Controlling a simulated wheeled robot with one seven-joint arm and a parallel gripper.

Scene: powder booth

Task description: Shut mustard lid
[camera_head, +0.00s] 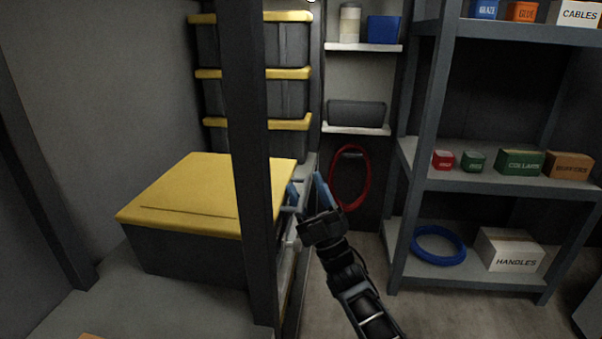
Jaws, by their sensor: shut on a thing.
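The mustard lid (185,190) lies flat on top of a dark grey chest (185,253) at the left, and I see no gap under its near edge. A dark upright post hides part of its right side. My gripper (306,192), with blue fingertips, is just right of the post and the lid's right edge. Its fingers are shut on a narrow grey part between them. I cannot tell whether that part belongs to the lid, the chest or something behind.
The dark post (252,150) stands between me and the chest. Yellow-lidded bins (215,97) are stacked behind. A red hose loop (349,178) hangs behind my gripper. A grey shelf rack (425,135) with labelled boxes stands right. The floor before the rack is clear.

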